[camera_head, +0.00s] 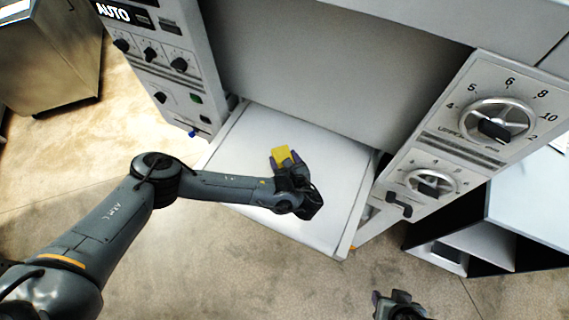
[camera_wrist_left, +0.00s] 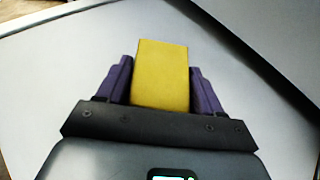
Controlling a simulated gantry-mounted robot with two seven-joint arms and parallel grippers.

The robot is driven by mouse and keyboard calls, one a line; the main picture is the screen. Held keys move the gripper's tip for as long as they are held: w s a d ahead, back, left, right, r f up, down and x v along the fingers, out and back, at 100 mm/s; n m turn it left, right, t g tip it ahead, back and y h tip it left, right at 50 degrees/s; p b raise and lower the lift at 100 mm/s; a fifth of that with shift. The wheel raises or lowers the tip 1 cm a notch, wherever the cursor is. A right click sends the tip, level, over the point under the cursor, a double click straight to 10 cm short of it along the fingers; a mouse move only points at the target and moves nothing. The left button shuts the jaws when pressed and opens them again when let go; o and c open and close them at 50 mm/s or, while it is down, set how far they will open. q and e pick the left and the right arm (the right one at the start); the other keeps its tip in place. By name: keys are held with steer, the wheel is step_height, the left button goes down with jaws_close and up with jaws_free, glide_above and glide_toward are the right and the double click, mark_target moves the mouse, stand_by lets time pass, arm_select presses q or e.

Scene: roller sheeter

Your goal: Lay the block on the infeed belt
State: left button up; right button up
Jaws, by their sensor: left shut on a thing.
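The block is yellow (camera_head: 281,154) and sits between the fingers of my left gripper (camera_head: 284,162), over the white infeed belt (camera_head: 240,157). In the left wrist view the block (camera_wrist_left: 161,75) is held between the two purple fingers of the left gripper (camera_wrist_left: 161,85). The belt's pale surface (camera_wrist_left: 50,90) shows around and below it. I cannot tell whether the block touches the belt. Part of my right gripper (camera_head: 398,305) shows at the bottom edge of the head view; its fingers are not clear.
The sheeter's left panel (camera_head: 165,60) with knobs and its right panel (camera_head: 490,130) with dials flank the belt. A large grey housing (camera_head: 330,75) stands behind it. A metal cabinet (camera_head: 50,60) is at upper left and an open shelf unit (camera_head: 520,215) at right.

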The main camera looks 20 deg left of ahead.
arm_select(q)
step_height(320, 180, down, 3)
steer(key=shift+d+f, duration=0.1)
steer(key=shift+f, duration=0.1)
steer(key=shift+f, duration=0.1)
steer(key=shift+f, duration=0.15)
steer(key=o, duration=1.2)
steer(key=shift+o, duration=0.2)
